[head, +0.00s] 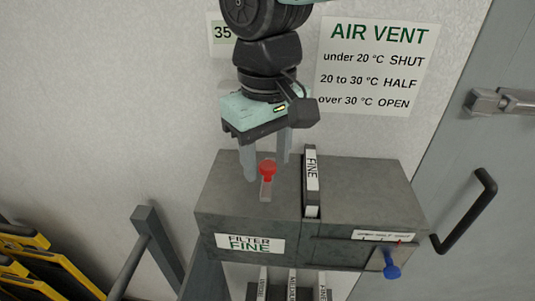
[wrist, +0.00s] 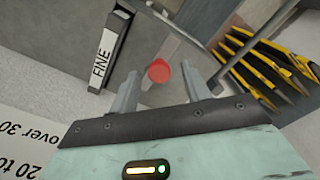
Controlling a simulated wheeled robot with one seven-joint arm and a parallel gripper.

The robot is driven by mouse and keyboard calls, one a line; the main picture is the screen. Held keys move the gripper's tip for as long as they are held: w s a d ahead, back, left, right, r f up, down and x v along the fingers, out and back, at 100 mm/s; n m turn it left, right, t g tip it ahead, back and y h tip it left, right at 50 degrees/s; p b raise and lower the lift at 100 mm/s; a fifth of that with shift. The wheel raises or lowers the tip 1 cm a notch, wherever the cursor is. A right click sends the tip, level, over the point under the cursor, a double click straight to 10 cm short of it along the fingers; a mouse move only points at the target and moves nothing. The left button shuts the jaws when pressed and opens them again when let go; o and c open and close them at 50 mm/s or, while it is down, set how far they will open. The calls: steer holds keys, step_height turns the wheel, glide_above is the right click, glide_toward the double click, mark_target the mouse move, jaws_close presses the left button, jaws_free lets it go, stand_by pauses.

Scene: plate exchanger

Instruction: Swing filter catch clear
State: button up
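The filter catch is a light bar with a red knob (head: 267,169) on top of the grey filter box (head: 240,195). The red knob also shows in the wrist view (wrist: 159,71). A filter slab labelled FINE (head: 311,182) stands up out of the box to the right of the catch; its label shows in the wrist view (wrist: 104,50). My gripper (head: 267,172) is open above the box, pointing down, with its fingers apart on either side of the red knob. In the wrist view, the knob appears between the fingertips (wrist: 158,88) with gaps around it. I cannot tell whether a finger touches it.
The box front carries a FILTER FINE label (head: 250,243) and a blue knob (head: 391,270). More filter slabs (head: 291,288) sit below. An AIR VENT sign (head: 375,65) hangs on the wall. A grey door with a black handle (head: 466,211) is at right. Yellow steps (head: 35,265) stand at lower left.

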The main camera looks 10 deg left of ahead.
mark_target(267, 164)
stand_by(0.4)
step_height(267, 164, up, 17)
steer(key=b, duration=0.2)
steer(key=shift+r+b, duration=0.2)
steer(key=shift+b, duration=0.15)
